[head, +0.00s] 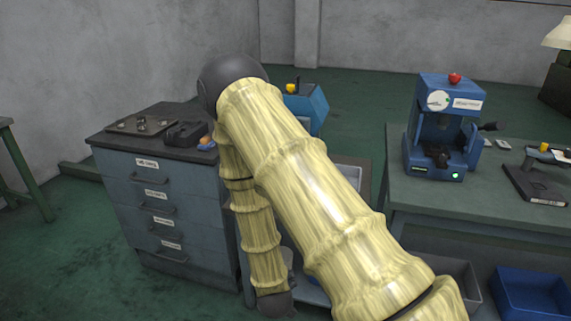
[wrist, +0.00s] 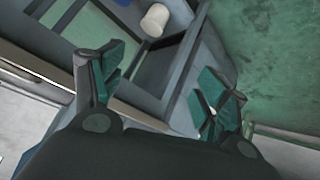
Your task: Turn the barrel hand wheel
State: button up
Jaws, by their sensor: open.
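My gripper (wrist: 163,84) shows in the wrist view with its two teal-padded fingers spread apart and nothing between them. Behind the fingers are blue-grey frame parts (wrist: 185,60) and a white cylinder (wrist: 155,20), beyond the fingertips. I cannot make out a barrel hand wheel for certain in either view. In the head view a blue machine (head: 310,108) with a yellow top part (head: 292,88) is partly hidden behind my arm. My gripper is not visible in the head view.
A grey drawer cabinet (head: 150,200) stands left, with a tray (head: 140,124) on top. At right a bench (head: 450,205) carries a blue press (head: 440,130) with a red knob (head: 454,78) and a dark device (head: 535,185). A blue bin (head: 530,293) sits below. Green floor is open behind.

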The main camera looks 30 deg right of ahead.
jog(key=w+d+r+m+t+h+b, duration=0.1)
jog(key=w+d+r+m+h, duration=0.25)
jog(key=r, duration=0.55)
jog(key=w+d+r+t+h+b, duration=0.15)
jog(key=w+d+r, duration=0.25)
jog(key=w+r, duration=0.4)
jog(key=w+d+r+m+t+h, duration=0.25)
jog(key=w+r+h, duration=0.2)
jog(key=r, duration=0.65)
jog(key=shift+n+g+y, duration=0.3)
jog(key=shift+g+y, duration=0.1)
jog(key=shift+y, duration=0.05)
jog(key=x, duration=0.7)
jog(key=p+x, duration=0.1)
jog(key=x, duration=0.2)
jog(key=shift+w+d+f, duration=0.2)
jog(key=shift+d+f, duration=0.1)
jog(key=shift+d, duration=0.05)
jog(key=shift+c, duration=0.3)
jog(key=c, duration=1)
